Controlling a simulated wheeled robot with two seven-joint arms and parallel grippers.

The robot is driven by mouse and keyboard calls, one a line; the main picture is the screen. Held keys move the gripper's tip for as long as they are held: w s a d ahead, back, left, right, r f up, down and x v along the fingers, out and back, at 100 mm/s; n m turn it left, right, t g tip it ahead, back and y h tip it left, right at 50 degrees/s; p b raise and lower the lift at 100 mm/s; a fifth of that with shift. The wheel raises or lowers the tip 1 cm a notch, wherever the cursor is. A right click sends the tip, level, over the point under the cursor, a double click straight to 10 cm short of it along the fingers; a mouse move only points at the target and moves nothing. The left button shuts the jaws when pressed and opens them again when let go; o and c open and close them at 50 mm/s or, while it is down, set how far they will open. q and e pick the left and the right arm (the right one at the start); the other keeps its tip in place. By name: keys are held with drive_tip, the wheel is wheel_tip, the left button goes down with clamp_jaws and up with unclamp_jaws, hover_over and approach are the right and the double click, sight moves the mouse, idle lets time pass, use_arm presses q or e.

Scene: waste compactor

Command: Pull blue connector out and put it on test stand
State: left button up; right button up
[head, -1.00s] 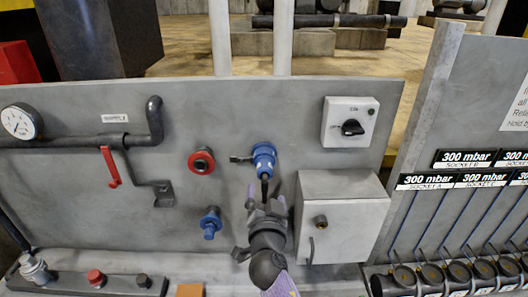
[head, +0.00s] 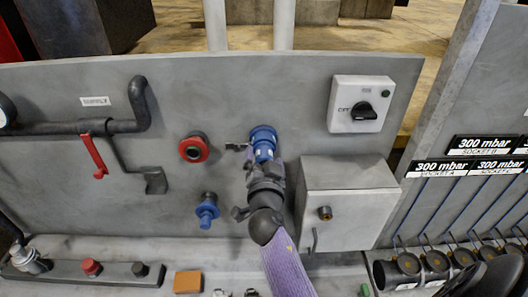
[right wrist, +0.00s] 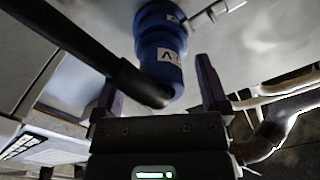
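The blue connector (head: 263,143) is seated on the grey panel, right of the red round button. In the right wrist view it (right wrist: 158,45) hangs down with a black cable end below it. My right gripper (head: 265,168) is just below it in the head view. In the right wrist view the two fingers (right wrist: 160,82) stand apart on either side of the cable end, not closed. Contact cannot be told. The test stand (head: 450,205) is the right-hand panel with "300 mbar" labels and a row of round sockets (head: 405,264) below.
A second blue fitting (head: 207,210) sits lower left. A grey box (head: 345,205) stands close to the right of my gripper, under a white rotary switch (head: 360,104). A red-handled pipe (head: 94,155) is at left. A black pipe (right wrist: 75,40) crosses the wrist view.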

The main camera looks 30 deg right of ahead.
clamp_jaws()
drive_tip(key=shift+f, duration=0.1)
idle(0.3)
drive_tip(key=shift+s+a, duration=0.25)
drive_tip(key=shift+s, duration=0.2)
drive_tip(key=shift+w, duration=0.1)
